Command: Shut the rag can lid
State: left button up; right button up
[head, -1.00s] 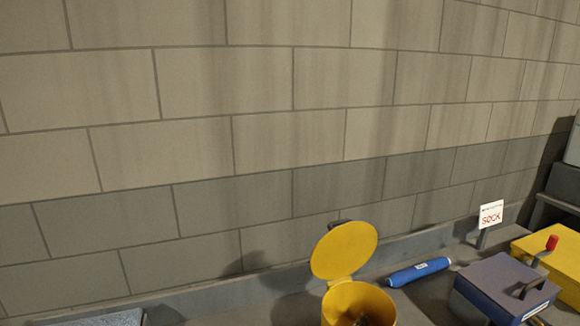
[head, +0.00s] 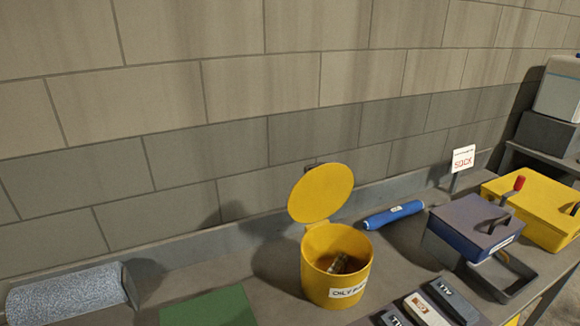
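The rag can (head: 318,278) is a yellow round can with a partly readable "OILY" label, standing upright on the grey bench in the head view. Its yellow lid (head: 321,192) is open, tilted up and back on the hinge at the can's rear rim. A brownish, rag-like thing (head: 343,264) shows inside the can. Neither of my grippers is in view.
A blue roll (head: 393,214) lies right of the lid. Further right are a blue-grey box (head: 475,226) with a handle, a yellow box (head: 540,207) and a "SOCK" sign (head: 463,158). A green mat (head: 208,308) and grey speckled roll (head: 68,291) lie left. The wall stands close behind.

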aim_at(324, 190)
jog(key=u, duration=1.3)
jog(key=z, duration=1.8)
jog(key=l+z, duration=0.45)
jog(key=l, duration=0.7)
